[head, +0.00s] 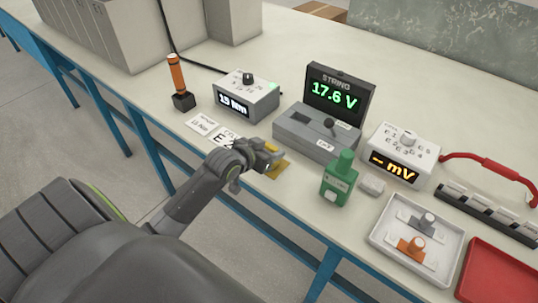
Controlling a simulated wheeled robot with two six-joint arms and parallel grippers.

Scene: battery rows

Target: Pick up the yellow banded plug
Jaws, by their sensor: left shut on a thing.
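My left gripper (274,159) reaches in from the left, low over the front part of the table. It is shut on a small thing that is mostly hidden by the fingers. A bit of yellow shows at the fingers, which fits the yellow banded plug (271,148). A flat yellowish patch (280,171) lies on the table just under and beside the fingertips. I cannot tell whether the plug touches it. My right gripper is not in view.
Near the gripper are printed cards (222,136), a dial box (247,97), the STRING meter (337,95) and a green bottle-like device (338,182). On the right are an mV meter (402,150), a white tray (384,246) with two plugs, a red tray (500,285) and a battery row (488,212).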

